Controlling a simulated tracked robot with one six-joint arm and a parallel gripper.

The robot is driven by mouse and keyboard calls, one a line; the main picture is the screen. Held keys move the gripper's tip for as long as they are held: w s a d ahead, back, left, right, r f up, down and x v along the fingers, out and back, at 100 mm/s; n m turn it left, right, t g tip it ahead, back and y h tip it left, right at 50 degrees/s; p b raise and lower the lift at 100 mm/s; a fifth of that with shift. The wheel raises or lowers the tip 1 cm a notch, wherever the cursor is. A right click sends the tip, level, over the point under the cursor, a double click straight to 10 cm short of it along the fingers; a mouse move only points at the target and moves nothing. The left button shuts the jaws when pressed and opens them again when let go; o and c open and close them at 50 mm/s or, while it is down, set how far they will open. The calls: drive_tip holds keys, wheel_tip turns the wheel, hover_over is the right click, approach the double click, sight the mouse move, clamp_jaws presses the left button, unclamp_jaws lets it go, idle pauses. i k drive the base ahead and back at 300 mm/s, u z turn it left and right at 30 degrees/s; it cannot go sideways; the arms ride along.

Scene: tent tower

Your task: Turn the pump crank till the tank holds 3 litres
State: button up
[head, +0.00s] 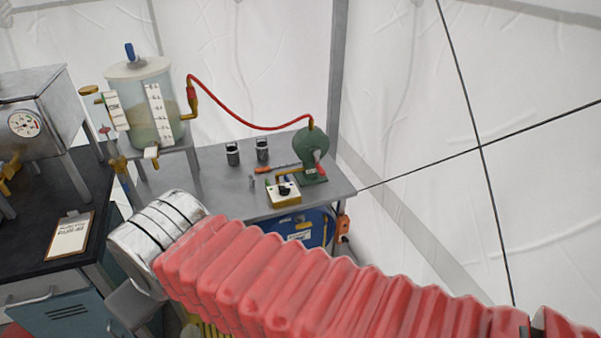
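The clear tank (143,95) stands on a grey stand at the upper left, under a pale lid. Cloudy yellow-green liquid fills its lower part. A white scale strip (158,112) runs down its front, but its numbers are too small to read. The round green pump (311,147) stands at the right end of the grey bench. A small red-tipped part, seemingly the crank handle (318,157), shows on its front. A red hose (240,117) links pump and tank. My red-sleeved arm crosses the foreground to a silver joint at left; my gripper's fingers do not show.
The grey bench (215,182) carries two dark cups (232,154) and a small switch box (284,193) in front of the pump. A blue drum (310,228) sits below. A dark table (35,235) with a clipboard stands left. Tent wall and dark cords lie right.

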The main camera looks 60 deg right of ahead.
sight(317, 152)
drive_tip(key=u, duration=0.25)
drive_tip(key=k, duration=0.75)
drive_tip(key=z, duration=0.9)
drive_tip(key=i, duration=1)
drive_tip(key=z, duration=0.05)
